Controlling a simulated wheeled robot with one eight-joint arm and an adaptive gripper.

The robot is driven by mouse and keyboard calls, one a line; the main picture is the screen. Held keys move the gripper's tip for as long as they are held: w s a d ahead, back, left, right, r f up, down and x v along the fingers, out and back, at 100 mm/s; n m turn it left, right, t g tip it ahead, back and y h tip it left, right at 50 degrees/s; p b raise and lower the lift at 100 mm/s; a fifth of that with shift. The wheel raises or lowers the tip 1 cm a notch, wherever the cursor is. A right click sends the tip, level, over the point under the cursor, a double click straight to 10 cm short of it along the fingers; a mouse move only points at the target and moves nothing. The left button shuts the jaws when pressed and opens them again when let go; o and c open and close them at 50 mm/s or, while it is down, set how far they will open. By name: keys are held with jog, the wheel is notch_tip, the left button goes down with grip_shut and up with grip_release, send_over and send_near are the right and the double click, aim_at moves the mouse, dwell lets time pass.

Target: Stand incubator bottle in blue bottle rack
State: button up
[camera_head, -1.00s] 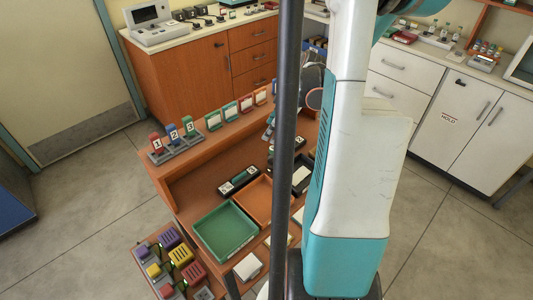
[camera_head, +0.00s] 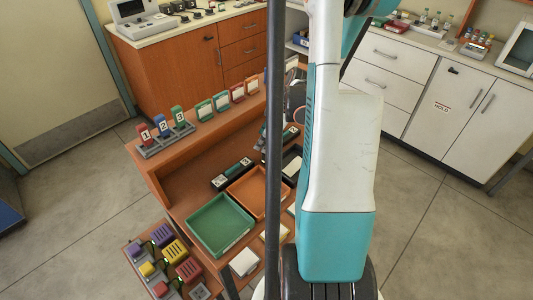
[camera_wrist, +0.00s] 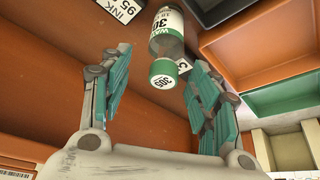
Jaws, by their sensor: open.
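In the wrist view, a bottle (camera_wrist: 168,38) with a green and white cap (camera_wrist: 163,73) and a white label lies ahead, its cap toward me. My gripper (camera_wrist: 159,55) is open, one teal-padded finger on each side of the cap end, with gaps visible and no clear contact. The cap carries a number, too blurred to be sure of. I cannot tell whether this is the incubator bottle. In the head view my gripper is mostly hidden behind my column and arm. I cannot make out a blue bottle rack for certain in either view.
White cabinets (camera_head: 408,75) and an orange cabinet (camera_head: 228,60) stand behind. Grey floor is open at both sides.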

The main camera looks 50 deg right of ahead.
jog(key=x, duration=0.1)
jog(key=b+x, duration=0.1)
jog(key=x, duration=0.1)
jog(key=b+x, duration=0.1)
jog(key=shift+s+f, duration=0.15)
jog(key=shift+f, duration=0.2)
jog(key=shift+r, duration=0.1)
jog(key=c, duration=1.3)
jog(key=shift+o, duration=0.2)
jog(key=shift+r, duration=0.15)
notch_tip(320, 180, up, 20)
jog(key=p, duration=0.7)
jog(key=shift+s+f, duration=0.1)
jog(key=shift+f, duration=0.1)
